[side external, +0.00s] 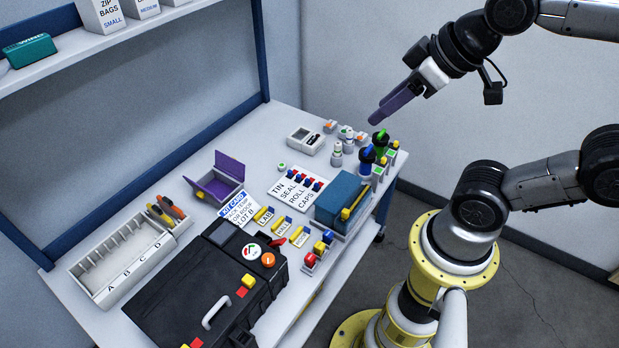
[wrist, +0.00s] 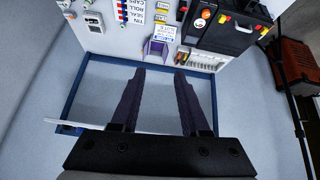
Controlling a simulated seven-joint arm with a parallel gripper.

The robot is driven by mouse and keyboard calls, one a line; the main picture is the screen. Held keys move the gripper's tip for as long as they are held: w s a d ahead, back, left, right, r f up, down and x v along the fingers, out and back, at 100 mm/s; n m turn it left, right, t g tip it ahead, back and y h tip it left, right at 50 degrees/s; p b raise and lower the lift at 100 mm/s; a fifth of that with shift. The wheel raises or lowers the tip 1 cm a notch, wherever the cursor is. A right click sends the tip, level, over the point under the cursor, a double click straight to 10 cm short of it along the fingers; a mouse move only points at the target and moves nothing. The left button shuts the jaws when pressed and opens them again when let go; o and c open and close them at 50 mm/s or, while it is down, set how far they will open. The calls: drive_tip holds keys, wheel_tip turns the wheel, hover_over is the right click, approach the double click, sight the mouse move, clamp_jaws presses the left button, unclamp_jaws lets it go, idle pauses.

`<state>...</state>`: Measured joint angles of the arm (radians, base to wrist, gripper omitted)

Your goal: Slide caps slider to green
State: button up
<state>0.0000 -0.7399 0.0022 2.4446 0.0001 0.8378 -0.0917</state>
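The white board (side external: 284,197) with the printed words TIN, SEAL, ROLL and CAPS lies on the table in the side view. The caps slider (side external: 317,187) is in the row nearest the blue box, beside the word CAPS. Small red and blue parts show on the sliders; its exact setting is too small to tell, and I make out no green there. The board also shows at the top of the wrist view (wrist: 133,14). My gripper (side external: 376,120) is high above the table's back right, away from the board. Its purple fingers are apart and empty in the wrist view (wrist: 160,74).
A blue box (side external: 340,192) stands right of the board. Bottles with blue and green tops (side external: 367,157) stand at the table's right end. An open purple-lidded box (side external: 216,188), a black case (side external: 190,290) and a lettered tray (side external: 112,265) lie left.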

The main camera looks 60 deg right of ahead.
drive_tip(key=w+d+f+n+g, duration=0.1)
drive_tip(key=w+d, duration=0.2)
drive_tip(key=w, duration=0.7)
drive_tip(key=w+d+f, duration=0.1)
drive_tip(key=w+d, duration=0.1)
drive_tip(key=w, duration=0.8)
drive_tip(key=m+g, duration=0.2)
drive_tip(key=g, duration=0.4)
hover_over(316, 184)
wheel_tip(316, 184, down, 34)
wheel_tip(316, 184, down, 13)
drive_tip(key=shift+r, duration=0.1)
clamp_jaws()
